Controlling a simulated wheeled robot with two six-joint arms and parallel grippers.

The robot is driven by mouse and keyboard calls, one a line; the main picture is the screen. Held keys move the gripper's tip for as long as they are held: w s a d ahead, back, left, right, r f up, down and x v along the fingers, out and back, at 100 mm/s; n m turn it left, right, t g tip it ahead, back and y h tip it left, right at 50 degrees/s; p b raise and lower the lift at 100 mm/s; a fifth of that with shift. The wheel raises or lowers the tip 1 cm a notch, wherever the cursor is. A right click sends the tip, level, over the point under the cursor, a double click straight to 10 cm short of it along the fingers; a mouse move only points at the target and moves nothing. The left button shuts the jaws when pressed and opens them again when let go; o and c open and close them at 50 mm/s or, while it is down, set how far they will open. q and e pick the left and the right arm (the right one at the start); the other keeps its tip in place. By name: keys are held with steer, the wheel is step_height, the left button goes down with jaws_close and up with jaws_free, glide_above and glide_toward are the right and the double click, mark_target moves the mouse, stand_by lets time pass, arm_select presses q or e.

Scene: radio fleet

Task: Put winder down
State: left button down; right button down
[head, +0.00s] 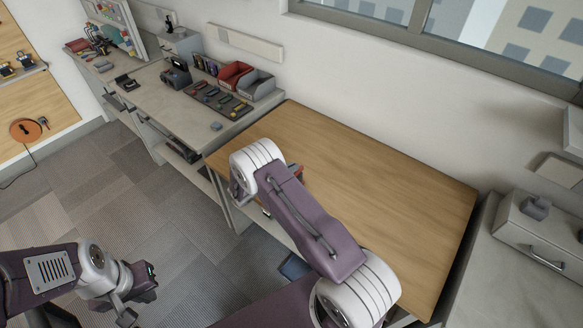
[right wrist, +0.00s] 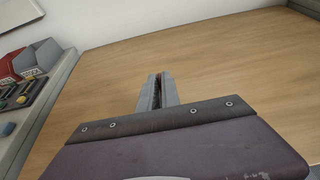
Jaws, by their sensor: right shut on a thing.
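My right gripper (right wrist: 157,92) points out over the bare wooden tabletop (head: 400,180) in the right wrist view. Its fingers are close together, shut on a thin dark thing (right wrist: 157,95), which I take to be the winder. Little of it shows, so its shape and its height over the table cannot be told. In the head view my right arm hides this gripper; only a small red and dark bit shows beside the arm. My left gripper (head: 135,302) is low at the left, over the floor and away from the table; its jaw opening is unclear.
A grey bench at the back left holds a red bin (head: 235,75), a grey bin (head: 256,84) and a dark tray of small parts (head: 218,101). A grey drawer unit (head: 540,232) stands at the right. The wooden tabletop is clear in its middle and right.

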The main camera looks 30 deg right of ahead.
steer(key=shift+f+b, duration=0.2)
steer(key=shift+b, duration=0.1)
steer(key=c, duration=1.6)
jaws_free()
steer(key=shift+o, duration=0.2)
